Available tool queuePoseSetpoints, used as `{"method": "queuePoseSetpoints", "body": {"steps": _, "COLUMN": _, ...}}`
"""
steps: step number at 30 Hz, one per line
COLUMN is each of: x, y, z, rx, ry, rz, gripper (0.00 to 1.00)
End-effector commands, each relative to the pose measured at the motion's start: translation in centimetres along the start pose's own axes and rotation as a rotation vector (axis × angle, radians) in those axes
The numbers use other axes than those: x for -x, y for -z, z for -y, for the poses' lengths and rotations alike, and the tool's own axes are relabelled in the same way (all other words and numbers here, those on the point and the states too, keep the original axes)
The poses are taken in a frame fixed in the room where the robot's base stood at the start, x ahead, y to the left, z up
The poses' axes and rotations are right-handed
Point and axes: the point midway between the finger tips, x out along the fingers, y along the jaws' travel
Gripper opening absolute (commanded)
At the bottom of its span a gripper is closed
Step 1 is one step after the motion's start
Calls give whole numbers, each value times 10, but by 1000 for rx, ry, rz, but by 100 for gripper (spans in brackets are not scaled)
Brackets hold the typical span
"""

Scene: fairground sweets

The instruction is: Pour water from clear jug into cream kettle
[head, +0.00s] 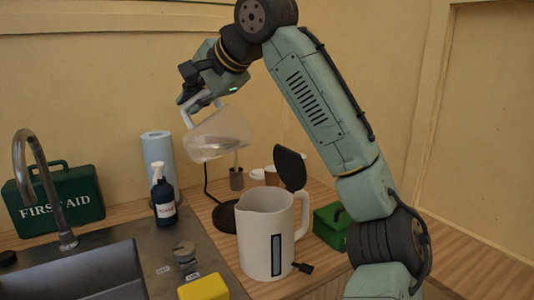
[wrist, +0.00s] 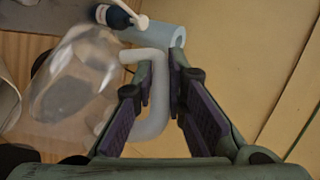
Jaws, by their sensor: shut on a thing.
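The clear jug (head: 218,138) is held in the air by its pale handle, above and behind the kettle in the head view. It is tilted, its body to the right of the handle. My gripper (head: 193,98) is shut on the handle. In the wrist view the fingers (wrist: 163,85) close on either side of the handle (wrist: 158,110), with the clear jug body (wrist: 78,80) to the left. Water in the jug is hard to make out. The cream kettle (head: 262,232) stands upright on the counter with its dark lid (head: 290,168) raised. Its inside is hidden.
A dark soap bottle (head: 164,200) and a blue paper roll (head: 158,155) stand left of the kettle. A sink with a tap (head: 62,215), a green first aid case (head: 55,198), a yellow sponge (head: 204,287) and a green box (head: 331,226) are around it.

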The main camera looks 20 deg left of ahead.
Motion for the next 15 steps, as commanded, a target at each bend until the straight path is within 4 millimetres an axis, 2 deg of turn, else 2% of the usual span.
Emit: {"method": "queuePoseSetpoints", "body": {"steps": 15, "x": 12, "y": 4, "z": 4, "rx": -33, "ry": 82, "rz": 16, "gripper": 0}}
